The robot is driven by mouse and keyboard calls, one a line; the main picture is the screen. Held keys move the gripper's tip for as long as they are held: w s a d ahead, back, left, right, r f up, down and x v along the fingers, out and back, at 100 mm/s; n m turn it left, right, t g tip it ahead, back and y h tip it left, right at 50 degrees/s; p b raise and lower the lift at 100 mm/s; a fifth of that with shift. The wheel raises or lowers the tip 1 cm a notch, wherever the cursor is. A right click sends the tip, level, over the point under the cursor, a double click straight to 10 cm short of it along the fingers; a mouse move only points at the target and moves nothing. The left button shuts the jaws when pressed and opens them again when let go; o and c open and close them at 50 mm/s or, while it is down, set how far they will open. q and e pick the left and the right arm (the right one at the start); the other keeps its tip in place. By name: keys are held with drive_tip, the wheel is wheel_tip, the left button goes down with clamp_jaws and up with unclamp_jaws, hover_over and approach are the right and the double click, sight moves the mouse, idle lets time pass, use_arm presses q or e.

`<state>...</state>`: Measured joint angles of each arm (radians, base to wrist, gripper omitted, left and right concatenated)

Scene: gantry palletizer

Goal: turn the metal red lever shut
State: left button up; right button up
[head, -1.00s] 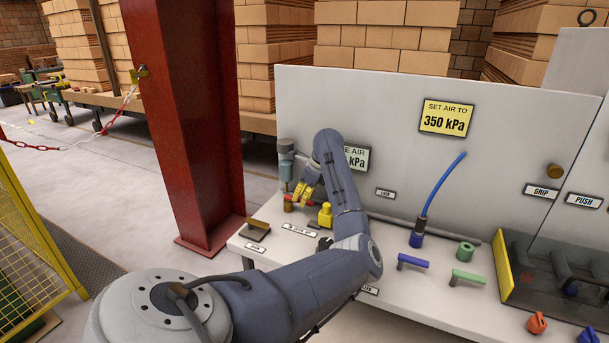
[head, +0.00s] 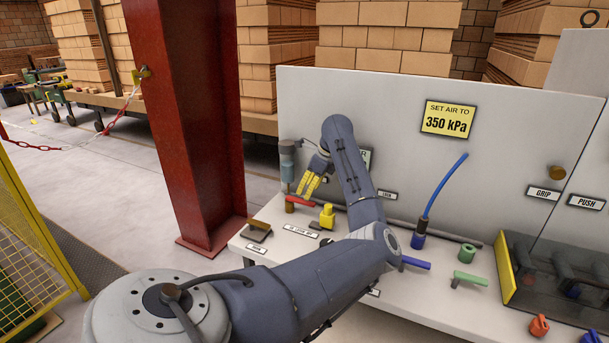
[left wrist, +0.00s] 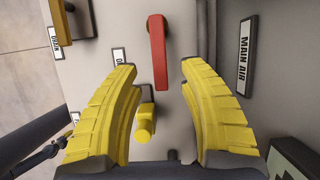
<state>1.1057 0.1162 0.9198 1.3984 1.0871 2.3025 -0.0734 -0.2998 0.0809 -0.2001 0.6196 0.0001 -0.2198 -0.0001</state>
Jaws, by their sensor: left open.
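The red lever (head: 300,201) lies near the back left of the white bench, at the foot of a grey cylinder. In the left wrist view the red lever (left wrist: 158,50) is a flat bar, its free end pointing toward my gripper. My left gripper (head: 311,186) has yellow fingers and is open just above the lever. In the left wrist view its fingertips (left wrist: 152,72) stand apart on either side of the lever's free end, with no visible contact. My right gripper is not in view.
A yellow fitting (head: 327,216) stands close to the lever's right. A brown pedal-like block (head: 257,230) sits at the bench's left corner. A grey back panel (head: 400,110) rises behind, and a red steel column (head: 190,120) stands to the left.

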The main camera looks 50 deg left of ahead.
use_arm(q)
drive_tip(key=v, duration=0.7)
drive_tip(key=shift+s+a+f, duration=0.1)
